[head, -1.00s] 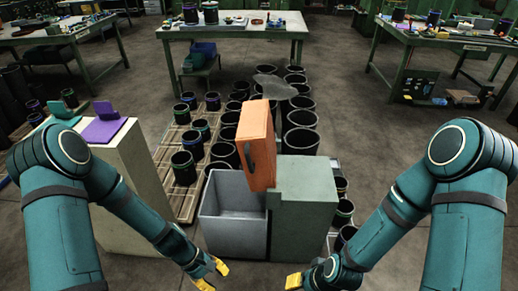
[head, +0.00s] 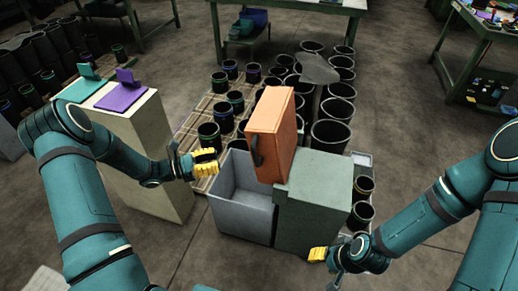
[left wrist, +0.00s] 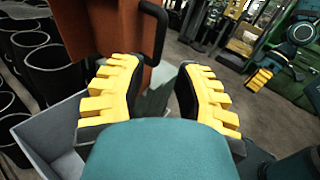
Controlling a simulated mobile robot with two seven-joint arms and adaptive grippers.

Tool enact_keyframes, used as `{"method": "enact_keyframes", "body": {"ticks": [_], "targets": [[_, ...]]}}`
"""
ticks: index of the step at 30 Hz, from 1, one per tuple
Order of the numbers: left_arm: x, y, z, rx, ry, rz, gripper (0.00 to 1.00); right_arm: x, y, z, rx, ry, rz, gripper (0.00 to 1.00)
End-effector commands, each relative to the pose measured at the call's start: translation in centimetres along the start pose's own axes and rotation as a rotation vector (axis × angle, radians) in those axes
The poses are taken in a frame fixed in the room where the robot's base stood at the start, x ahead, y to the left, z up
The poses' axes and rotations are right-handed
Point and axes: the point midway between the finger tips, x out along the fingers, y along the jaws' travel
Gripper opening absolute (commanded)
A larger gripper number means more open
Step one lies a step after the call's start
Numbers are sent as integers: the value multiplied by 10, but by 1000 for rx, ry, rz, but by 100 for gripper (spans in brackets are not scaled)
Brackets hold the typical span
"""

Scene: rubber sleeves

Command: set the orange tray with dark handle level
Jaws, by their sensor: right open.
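The orange tray (head: 272,135) stands steeply tipped, nearly on edge, by the grey-green box (head: 315,200) and partly over the open grey bin (head: 240,212). Its dark handle (head: 257,150) is on its left side. My left gripper (head: 206,162) is open and empty, left of the handle and above the bin's left rim. In the left wrist view the tray (left wrist: 92,28) and handle (left wrist: 158,28) lie just beyond the parted yellow fingers (left wrist: 158,72). My right gripper (head: 325,262) is open and low, at the front right of the box, apart from the tray.
A pale cabinet (head: 150,150) with a purple holder (head: 122,94) and a teal holder (head: 84,86) stands at left. Several black cylinders (head: 332,128) stand behind the tray. Floor in front of the bin is clear.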

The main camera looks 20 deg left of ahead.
Motion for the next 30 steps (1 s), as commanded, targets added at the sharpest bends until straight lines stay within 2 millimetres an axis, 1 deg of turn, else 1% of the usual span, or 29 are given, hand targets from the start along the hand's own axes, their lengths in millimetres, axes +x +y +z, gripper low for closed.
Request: {"method": "enact_keyframes", "body": {"ticks": [5,12,18,24,30], "targets": [[28,-2,-1,-1,0,-7,32,3,1,0,-1,1,0,47],[76,-2,-1,1,1,-8,32,8,3,-1,-1,4,0,47],[110,-2,-2,0,3,-6,32,11,4,-1,-1,6,0,47],[129,-2,-2,1,4,-5,32,13,5,-2,-1,7,0,47],[133,-2,-1,0,4,-4,32,13,5,-2,-1,7,0,47]]}}
